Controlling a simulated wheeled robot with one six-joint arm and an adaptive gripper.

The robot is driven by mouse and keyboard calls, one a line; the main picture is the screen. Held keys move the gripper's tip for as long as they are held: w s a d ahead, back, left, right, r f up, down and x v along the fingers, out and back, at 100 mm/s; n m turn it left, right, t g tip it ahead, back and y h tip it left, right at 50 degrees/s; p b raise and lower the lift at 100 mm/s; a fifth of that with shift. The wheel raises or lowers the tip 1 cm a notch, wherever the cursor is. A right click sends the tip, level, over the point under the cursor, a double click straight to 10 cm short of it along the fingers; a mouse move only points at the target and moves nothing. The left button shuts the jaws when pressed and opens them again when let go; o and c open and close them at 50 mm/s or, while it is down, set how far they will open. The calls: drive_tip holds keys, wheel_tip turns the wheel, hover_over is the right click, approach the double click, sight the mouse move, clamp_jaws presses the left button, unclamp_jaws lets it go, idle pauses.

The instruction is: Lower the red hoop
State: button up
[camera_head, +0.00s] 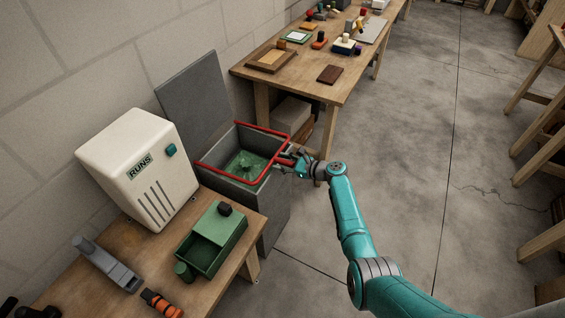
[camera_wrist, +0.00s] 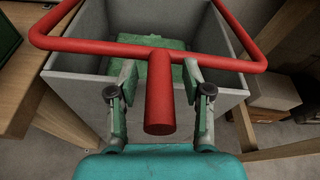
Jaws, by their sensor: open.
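The red hoop (camera_head: 237,181) is a rectangular bar frame lying around the top of an open grey bin (camera_head: 269,206). In the wrist view the hoop (camera_wrist: 215,62) spans the bin's top, and its short red handle (camera_wrist: 160,95) points toward me. Inside the bin is a green piece (camera_head: 246,164), which also shows in the wrist view behind the hoop. My gripper (camera_head: 293,163) is at the hoop's right side. In the wrist view my gripper (camera_wrist: 160,75) is open, with one finger on each side of the handle and gaps between. The bin's grey lid (camera_head: 196,95) stands raised at the back.
Another wooden table (camera_head: 290,83) with several small items stands behind the bin. The concrete floor (camera_head: 410,130) to the right is clear.

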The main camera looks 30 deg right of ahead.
drive_tip(key=v, duration=1.2)
drive_tip(key=shift+f, duration=0.1)
